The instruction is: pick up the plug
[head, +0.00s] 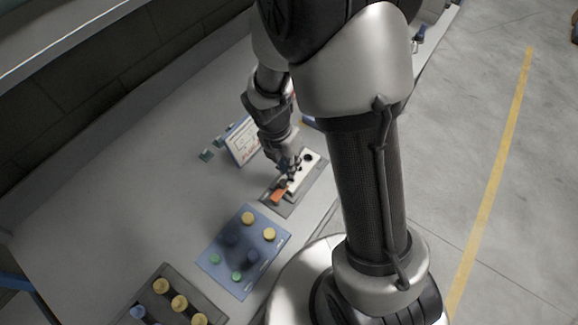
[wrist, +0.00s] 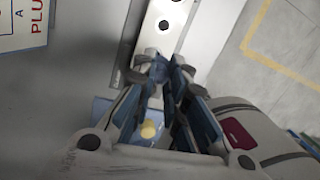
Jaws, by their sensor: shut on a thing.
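My gripper (head: 289,170) reaches down over a white socket strip (head: 309,162) with dark round holes. The strip lies on a grey plate on the bench and also shows ahead of the fingers in the wrist view (wrist: 177,12). The fingers (wrist: 163,66) are drawn close together at the tips, shut on the plug. The plug is mostly hidden between them, and I cannot tell whether it touches the strip. An orange piece (head: 279,195) is at the strip's near end, just below the gripper in the head view.
A sign (head: 243,141) with red lettering stands left of the gripper. A blue board (head: 222,263) with yellow and green round pieces is nearer. A dark tray (head: 178,274) with yellow and blue pieces sits at the bottom. The bench left of these is mostly clear.

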